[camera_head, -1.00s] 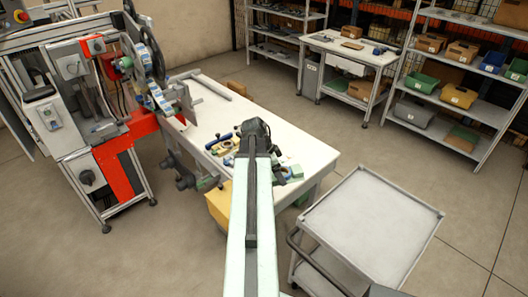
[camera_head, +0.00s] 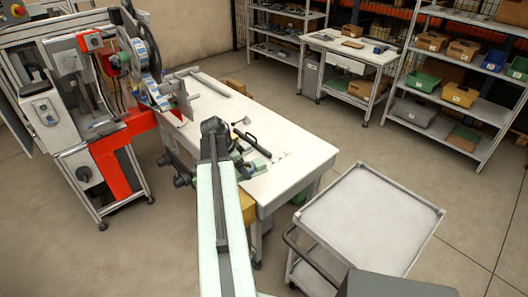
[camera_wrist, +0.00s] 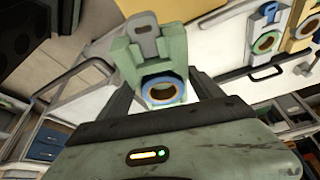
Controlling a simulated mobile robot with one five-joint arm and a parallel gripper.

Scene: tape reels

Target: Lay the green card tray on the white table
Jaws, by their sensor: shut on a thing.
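The green card tray (camera_wrist: 125,62) sits between my gripper's fingers (camera_wrist: 163,82) in the wrist view. It is a pale green block with a grey upright tab and a roll with a blue ring at its near side. My gripper is shut on it. In the head view my gripper end (camera_head: 214,128) is over the left part of the white table (camera_head: 292,150), and the tray cannot be made out there. The arm hides part of the table top. I cannot tell whether the tray touches the table.
A black-handled tool (camera_head: 257,146) lies on the table to the right of my arm. A grey trolley (camera_head: 370,220) with a bare top stands at the right. A red-and-grey machine (camera_head: 110,150) stands at the left.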

